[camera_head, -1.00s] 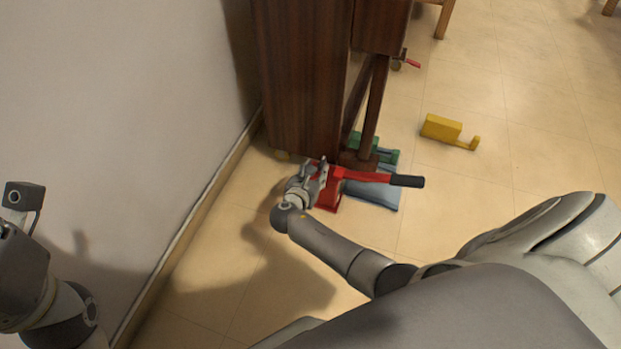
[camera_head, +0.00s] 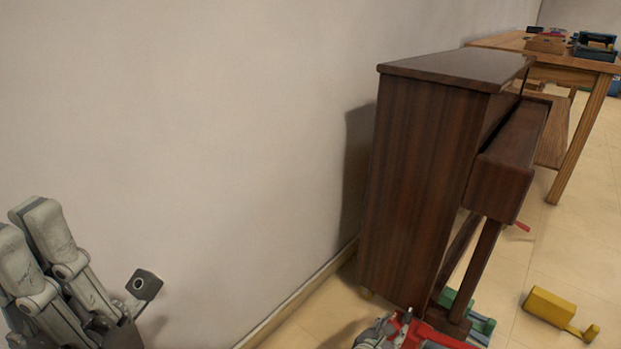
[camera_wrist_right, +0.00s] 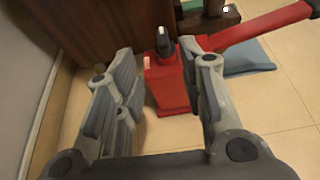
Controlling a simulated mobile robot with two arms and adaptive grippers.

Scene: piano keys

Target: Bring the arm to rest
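My right gripper (camera_wrist_right: 160,85) is open in the right wrist view, its two grey fingers apart. A red jack-like tool with a box-shaped body (camera_wrist_right: 167,88) and a long red handle (camera_wrist_right: 262,27) shows between and beyond the fingertips; I cannot tell whether they touch it. In the head view my right gripper (camera_head: 383,334) is partly cut off at the bottom edge, beside the red tool (camera_head: 440,339). My left gripper (camera_head: 62,275) is raised at the lower left, in front of the wall, partly cut off. Its opening is unclear.
A dark brown upright piano (camera_head: 420,185) stands close to the pale wall (camera_head: 200,120). A green tool (camera_head: 481,322) lies at its foot and a yellow tool (camera_head: 550,307) on the tiled floor. A wooden table (camera_head: 560,72) with items stands behind. A blue-grey pad (camera_wrist_right: 248,58) lies under the red handle.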

